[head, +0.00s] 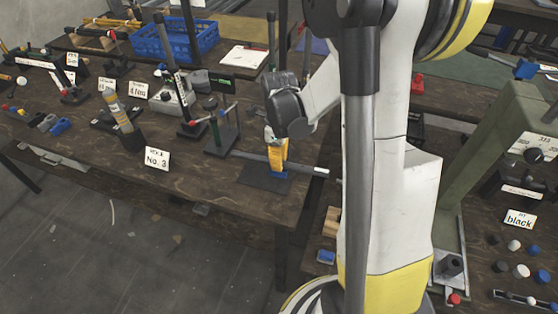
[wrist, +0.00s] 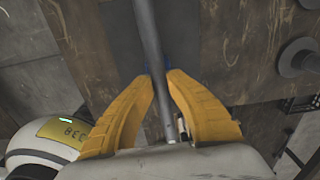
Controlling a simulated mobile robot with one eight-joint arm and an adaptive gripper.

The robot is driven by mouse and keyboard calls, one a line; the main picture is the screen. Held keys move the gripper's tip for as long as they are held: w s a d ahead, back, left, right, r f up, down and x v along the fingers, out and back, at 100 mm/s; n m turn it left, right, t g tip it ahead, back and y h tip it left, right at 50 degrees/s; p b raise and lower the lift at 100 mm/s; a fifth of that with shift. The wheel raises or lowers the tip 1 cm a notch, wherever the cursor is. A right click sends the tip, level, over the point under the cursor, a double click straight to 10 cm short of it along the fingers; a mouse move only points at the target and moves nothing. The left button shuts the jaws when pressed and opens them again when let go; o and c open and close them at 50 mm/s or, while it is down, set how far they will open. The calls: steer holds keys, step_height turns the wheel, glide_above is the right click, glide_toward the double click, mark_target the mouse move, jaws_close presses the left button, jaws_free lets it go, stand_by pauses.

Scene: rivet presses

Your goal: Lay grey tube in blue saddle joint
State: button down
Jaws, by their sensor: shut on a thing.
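The grey tube (head: 306,169) lies roughly level near the front edge of the bench, its pale end pointing right. My gripper (head: 277,171) is above it, yellow fingers pointing down and shut on the tube. In the wrist view the tube (wrist: 148,32) runs lengthwise between the fingertips of my gripper (wrist: 159,74). The blue saddle joint (head: 279,176) shows directly under the fingers and tube. Small blue edges of it also show beside the tube in the wrist view (wrist: 147,68). The fingers hide most of the joint, so I cannot tell whether the tube touches its bottom.
A dark mat (head: 258,181) lies under the joint. A dark stand with an upright post (head: 219,137) is close on the left, near the tube's far end. The bench's front edge is close.

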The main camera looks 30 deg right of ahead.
steer(key=shift+f+b, duration=0.55)
steer(key=shift+f, duration=0.15)
steer(key=c, duration=1.4)
jaws_free()
step_height(320, 180, up, 12)
steer(key=shift+r, duration=0.1)
